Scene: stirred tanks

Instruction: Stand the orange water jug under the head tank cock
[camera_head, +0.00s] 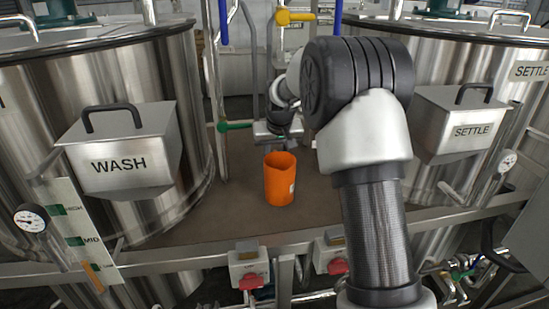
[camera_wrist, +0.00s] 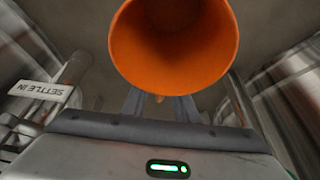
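The orange water jug (camera_head: 279,182) appears upright on the brown deck between the two tanks in the head view. Its open mouth (camera_wrist: 173,45) fills the upper middle of the wrist view. My gripper (camera_head: 279,128) is just behind the jug in the head view. In the wrist view its two grey fingers (camera_wrist: 160,105) point at the jug, with a small bit of orange between them. I cannot tell whether they grip it. A yellow-handled cock (camera_head: 296,16) is on the pipework at the top; I cannot tell whether it is the head tank's.
The WASH tank (camera_head: 150,70) stands on the left and the SETTLE tank (camera_head: 425,70) on the right. A green-handled valve (camera_head: 235,126) is left of my gripper. A metal rail (camera_head: 200,256) with red-handled boxes crosses the front. The brown deck (camera_head: 225,205) beside the jug is clear.

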